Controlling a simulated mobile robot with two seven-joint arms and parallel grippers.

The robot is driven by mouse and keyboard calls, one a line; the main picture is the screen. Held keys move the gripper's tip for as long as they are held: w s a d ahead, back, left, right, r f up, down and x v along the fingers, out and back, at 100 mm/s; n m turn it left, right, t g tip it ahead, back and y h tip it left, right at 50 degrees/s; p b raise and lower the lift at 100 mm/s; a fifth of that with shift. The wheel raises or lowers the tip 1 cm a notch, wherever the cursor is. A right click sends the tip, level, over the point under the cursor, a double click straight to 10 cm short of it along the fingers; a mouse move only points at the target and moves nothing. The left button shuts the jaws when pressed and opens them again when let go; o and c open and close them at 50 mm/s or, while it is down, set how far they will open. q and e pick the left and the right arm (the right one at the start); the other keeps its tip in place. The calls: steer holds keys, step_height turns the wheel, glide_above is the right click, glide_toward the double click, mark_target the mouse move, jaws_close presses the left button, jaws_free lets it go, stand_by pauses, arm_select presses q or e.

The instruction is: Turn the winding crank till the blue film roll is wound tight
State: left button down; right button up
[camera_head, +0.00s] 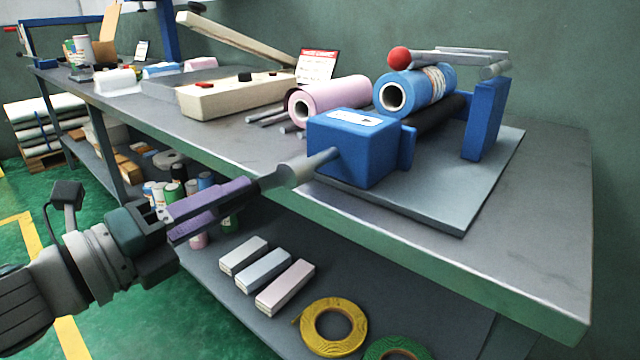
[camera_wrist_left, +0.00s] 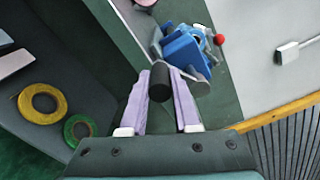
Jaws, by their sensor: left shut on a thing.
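The winding crank's grey handle (camera_head: 288,172) sticks out from the blue gearbox (camera_head: 360,145) on the film stand, toward the front left. My left gripper (camera_head: 262,182), with purple finger pads, is shut on this handle. In the left wrist view the handle's dark round end (camera_wrist_left: 159,84) sits between the two pads of my left gripper (camera_wrist_left: 161,92). The blue film roll (camera_head: 430,82) lies above a black roller (camera_head: 434,114) behind the gearbox, its pale core end facing left. How tightly it is wound I cannot tell. My right gripper is not in view.
A pink roll (camera_head: 335,94) lies just left of the blue roll. A red ball knob (camera_head: 399,58) and bar sit above the stand. The bench's front right (camera_head: 530,240) is clear. Boxes and tape rolls (camera_head: 330,328) lie on the shelf below.

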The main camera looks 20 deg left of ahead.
arm_select(q)
steer(key=shift+a+r, duration=0.15)
steer(key=shift+r, duration=0.1)
stand_by(0.3)
steer(key=c, duration=0.7)
jaws_free()
steer(key=shift+m, duration=0.3)
steer(key=shift+o, duration=0.2)
steer(key=v, duration=1)
